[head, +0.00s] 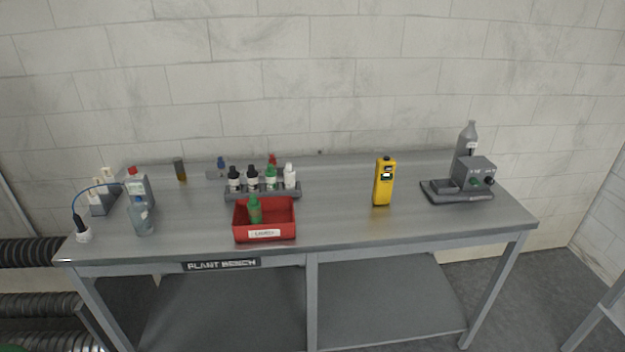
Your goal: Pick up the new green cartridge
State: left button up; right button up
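A green cartridge-like bottle (255,211) stands in the red bin (264,236) near the bench's front edge. Another small bottle with a green top (271,177) stands in the grey rack (262,194) just behind the bin. The rack also holds two black-topped bottles (243,178) and a white one (290,176). The frame does not show which green item is the new one. Neither of my grippers is in view.
A yellow handheld device (384,182) stands right of centre on the bench (345,222). A grey machine (473,176) with a bottle is at the right end. Several bottles (141,217) and a blue cable (88,193) crowd the left end. Bench surface between bin and yellow device is clear.

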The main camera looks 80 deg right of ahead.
aim_at(271, 174)
jog(key=z, duration=2.5)
jog(key=i+l+z, duration=0.1)
jog(key=l, duration=0.15)
